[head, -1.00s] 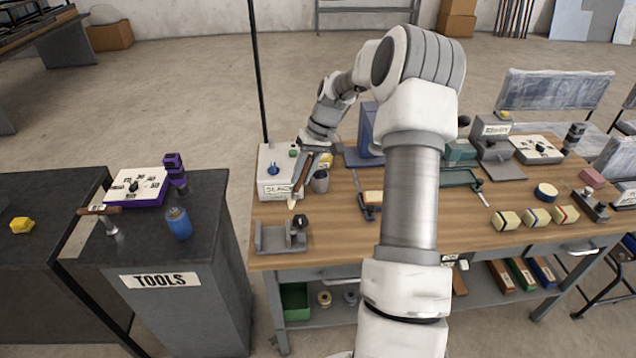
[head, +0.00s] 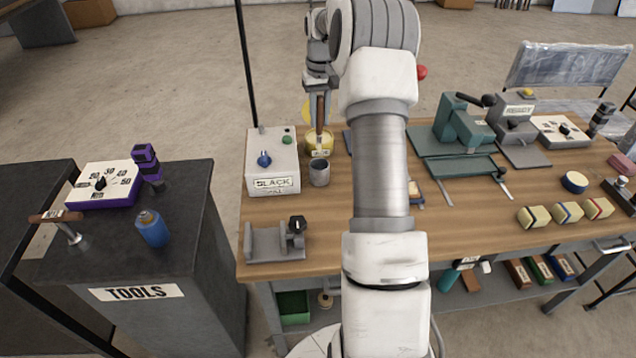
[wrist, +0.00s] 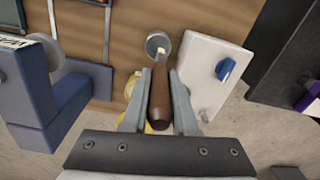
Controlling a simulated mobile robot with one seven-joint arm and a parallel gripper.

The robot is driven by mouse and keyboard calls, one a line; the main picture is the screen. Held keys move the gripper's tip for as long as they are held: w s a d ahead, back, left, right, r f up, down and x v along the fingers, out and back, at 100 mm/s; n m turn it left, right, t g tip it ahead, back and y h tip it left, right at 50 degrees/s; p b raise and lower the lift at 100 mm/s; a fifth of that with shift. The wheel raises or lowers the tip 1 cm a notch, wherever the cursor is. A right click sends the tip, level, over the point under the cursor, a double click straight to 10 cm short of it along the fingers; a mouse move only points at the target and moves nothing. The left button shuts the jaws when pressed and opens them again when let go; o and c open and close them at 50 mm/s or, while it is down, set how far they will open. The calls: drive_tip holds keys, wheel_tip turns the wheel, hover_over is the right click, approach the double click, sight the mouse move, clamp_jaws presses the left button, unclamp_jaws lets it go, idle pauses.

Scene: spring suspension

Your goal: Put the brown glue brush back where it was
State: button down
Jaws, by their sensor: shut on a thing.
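My gripper (head: 319,100) is shut on the brown glue brush (head: 320,112), around its brown handle, which also shows between the fingers in the wrist view (wrist: 160,100). The brush hangs about upright with its tip down, in front of a yellow pot (head: 318,144) in the head view. A small grey cup (head: 319,174) stands on the bench just nearer than the pot. In the wrist view the brush tip overlaps the rim of the grey cup (wrist: 158,42). I cannot tell whether the tip is inside, above or beside it.
A white control box (head: 272,165) with a blue knob stands close on the left of the cup. A grey bracket fixture (head: 275,243) is at the bench's front left. A blue machine (wrist: 50,95) stands near in the wrist view. My arm hides part of the bench (head: 460,225).

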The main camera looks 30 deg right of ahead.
sight(319, 151)
wheel_tip(319, 151, down, 2)
drive_tip(key=shift+w+f+b, duration=0.1)
drive_tip(key=shift+f+b, duration=0.05)
drive_tip(key=shift+b, duration=0.25)
wheel_tip(319, 151, down, 9)
drive_tip(key=shift+f, duration=0.1)
drive_tip(key=shift+f+b, duration=0.1)
drive_tip(key=shift+b, duration=0.2)
drive_tip(key=c, duration=0.7)
unclamp_jaws()
